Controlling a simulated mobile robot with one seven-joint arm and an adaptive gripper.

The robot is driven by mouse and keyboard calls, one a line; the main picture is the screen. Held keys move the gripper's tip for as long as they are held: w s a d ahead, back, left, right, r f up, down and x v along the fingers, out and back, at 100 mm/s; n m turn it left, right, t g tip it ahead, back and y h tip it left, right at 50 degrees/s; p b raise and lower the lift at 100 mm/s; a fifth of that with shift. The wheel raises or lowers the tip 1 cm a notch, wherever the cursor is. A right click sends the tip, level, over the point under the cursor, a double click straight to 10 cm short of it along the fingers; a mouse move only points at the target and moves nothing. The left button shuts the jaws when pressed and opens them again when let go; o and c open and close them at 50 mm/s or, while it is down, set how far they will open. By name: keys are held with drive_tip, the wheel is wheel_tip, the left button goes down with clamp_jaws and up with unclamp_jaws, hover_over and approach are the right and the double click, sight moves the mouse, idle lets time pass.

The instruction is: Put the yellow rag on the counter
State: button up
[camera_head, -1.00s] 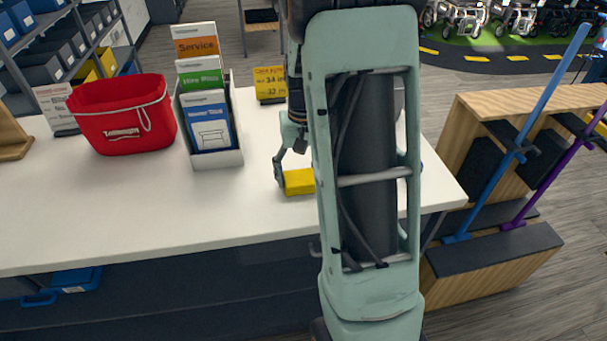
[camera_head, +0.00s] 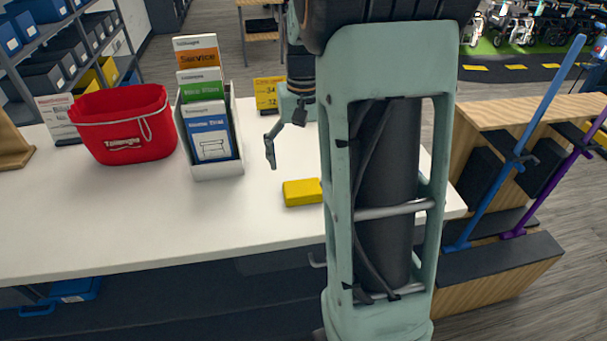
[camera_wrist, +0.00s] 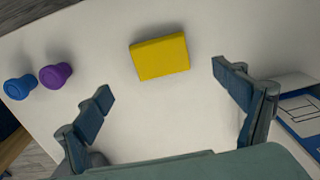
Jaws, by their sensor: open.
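The yellow rag (camera_head: 302,192) is a folded, flat block lying on the white counter (camera_head: 262,214), near its front edge. Its right end is hidden behind my arm in the head view. In the wrist view the whole rag (camera_wrist: 160,57) shows on the bare counter top, beyond my fingertips. My gripper (camera_wrist: 162,82) is open, with its two fingers spread wide and nothing between them. In the head view one finger (camera_head: 271,150) shows above the counter, behind the rag and apart from it.
A red bin (camera_head: 122,135) and a brochure holder (camera_head: 217,168) stand left on the counter, with a yellow price sign (camera_head: 267,95) behind. A blue knob (camera_wrist: 19,87) and a purple knob (camera_wrist: 56,76) show in the wrist view. Blue and purple poles stand at right.

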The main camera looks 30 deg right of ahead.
drive_tip(key=shift+r, duration=1.7)
